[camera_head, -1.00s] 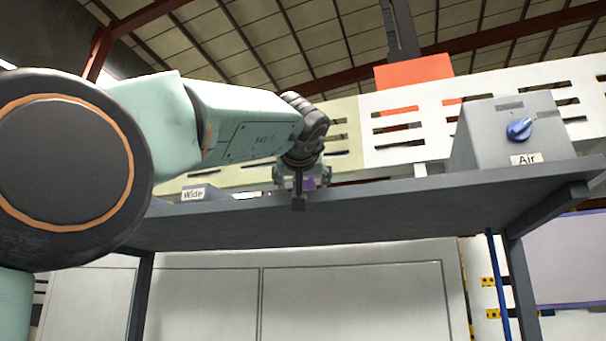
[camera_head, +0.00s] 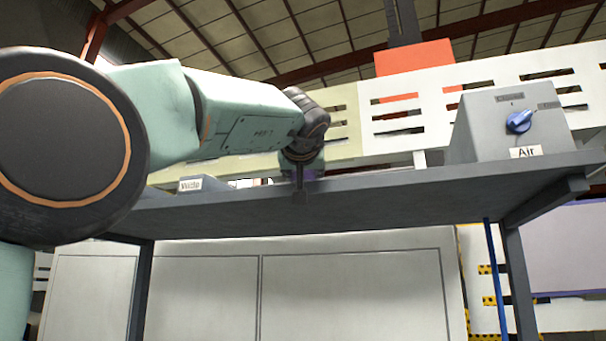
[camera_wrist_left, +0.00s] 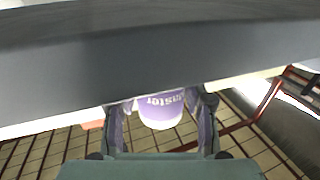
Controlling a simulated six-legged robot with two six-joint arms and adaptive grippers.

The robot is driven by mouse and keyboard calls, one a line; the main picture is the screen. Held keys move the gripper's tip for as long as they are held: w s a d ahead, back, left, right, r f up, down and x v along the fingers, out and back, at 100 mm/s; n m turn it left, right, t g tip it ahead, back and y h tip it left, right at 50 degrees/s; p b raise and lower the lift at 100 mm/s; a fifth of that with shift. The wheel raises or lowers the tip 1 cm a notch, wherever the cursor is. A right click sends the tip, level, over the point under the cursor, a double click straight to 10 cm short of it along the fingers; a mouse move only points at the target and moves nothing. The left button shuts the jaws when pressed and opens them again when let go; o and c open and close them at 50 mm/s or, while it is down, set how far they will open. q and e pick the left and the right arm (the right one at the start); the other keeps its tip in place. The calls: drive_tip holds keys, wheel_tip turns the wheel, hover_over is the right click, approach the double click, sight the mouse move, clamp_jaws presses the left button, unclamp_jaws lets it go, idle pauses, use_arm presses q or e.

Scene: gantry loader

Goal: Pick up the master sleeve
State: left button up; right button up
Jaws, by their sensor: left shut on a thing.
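The master sleeve (camera_wrist_left: 160,108) is a purple cylinder with a white label band reading "…aster", partly upside down, and a pale end. In the left wrist view it sits between the two fingers of my left gripper (camera_wrist_left: 161,100), which is shut on it. The shelf edge and the wrist hide most of the sleeve. I cannot tell whether the sleeve still touches the shelf. My right gripper is not in view.
A small label plate (camera_head: 190,184) stands on the shelf to the left of the gripper. A grey box (camera_head: 515,125) with a blue knob and an "Air" label stands at the right. A slotted white beam (camera_head: 430,120) runs behind. A blue pole (camera_head: 497,280) stands below right.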

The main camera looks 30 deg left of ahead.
use_arm(q)
drive_tip(key=shift+s+a+r, duration=0.1)
drive_tip(key=shift+s+r, duration=0.1)
drive_tip(key=c, duration=0.3)
drive_tip(key=shift+w+a+f, duration=0.1)
drive_tip(key=shift+w, duration=0.05)
clamp_jaws()
drive_tip(key=shift+w, duration=0.1)
